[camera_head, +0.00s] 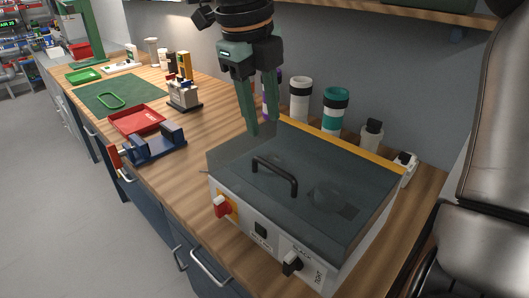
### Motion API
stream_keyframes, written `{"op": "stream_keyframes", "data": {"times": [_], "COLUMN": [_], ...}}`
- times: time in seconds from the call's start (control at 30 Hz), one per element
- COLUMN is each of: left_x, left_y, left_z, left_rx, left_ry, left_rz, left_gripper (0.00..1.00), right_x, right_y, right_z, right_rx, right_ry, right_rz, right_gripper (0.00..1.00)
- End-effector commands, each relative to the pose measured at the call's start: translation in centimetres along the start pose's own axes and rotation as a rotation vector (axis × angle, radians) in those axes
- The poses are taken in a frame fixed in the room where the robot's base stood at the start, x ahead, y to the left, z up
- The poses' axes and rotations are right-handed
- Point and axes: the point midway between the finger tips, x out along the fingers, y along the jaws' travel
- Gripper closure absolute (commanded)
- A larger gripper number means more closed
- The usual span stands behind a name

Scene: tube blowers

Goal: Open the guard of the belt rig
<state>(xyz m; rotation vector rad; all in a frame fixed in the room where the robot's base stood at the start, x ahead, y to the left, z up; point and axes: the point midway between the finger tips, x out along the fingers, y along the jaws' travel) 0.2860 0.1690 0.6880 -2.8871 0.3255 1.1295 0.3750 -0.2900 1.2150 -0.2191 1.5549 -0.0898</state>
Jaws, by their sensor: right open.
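The belt rig (245,232) is a pale box with knobs on its front, standing on the wooden bench. Its guard (318,165) is a smoky see-through lid, lying closed over the top. A dark handle (275,176) is fixed on the guard. A yellow strip (345,149) runs along the back edge. My right gripper (263,130) comes down from the top with green fingers parted and empty. In the picture it is above and behind the handle, at the guard's back left, apart from the handle. My left gripper is out of view.
Several bottles (335,108) stand behind the rig along the wall. A blue vise (155,146) and a red tray (136,120) sit to the left on the bench (205,134). A dark padded shape (490,140) fills the right edge.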

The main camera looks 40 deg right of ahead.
Motion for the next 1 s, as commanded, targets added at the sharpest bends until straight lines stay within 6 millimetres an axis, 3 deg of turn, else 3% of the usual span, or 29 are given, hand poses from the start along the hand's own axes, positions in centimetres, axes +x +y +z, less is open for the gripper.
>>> {"op": "stream_keyframes", "data": {"times": [0.2,0.43,0.6,0.9,1.0], "left_x": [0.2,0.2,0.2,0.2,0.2], "left_y": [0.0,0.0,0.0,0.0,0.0], "left_z": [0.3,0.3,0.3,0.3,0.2], "left_rx": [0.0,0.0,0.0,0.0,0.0], "left_ry": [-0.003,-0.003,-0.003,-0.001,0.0], "left_rz": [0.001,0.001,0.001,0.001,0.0], "left_gripper": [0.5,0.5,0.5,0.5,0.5], "right_x": [4.9,8.4,9.6,9.8,9.8], "right_y": [0.0,0.0,0.0,0.0,0.0], "right_z": [-0.1,0.0,0.0,0.0,0.0], "right_rx": [0.0,0.001,0.002,0.002,0.002], "right_ry": [0.005,0.002,0.0,-0.001,-0.001], "right_rz": [0.003,0.002,0.001,0.0,0.0], "right_gripper": [0.55,0.55,0.55,0.55,0.67]}}
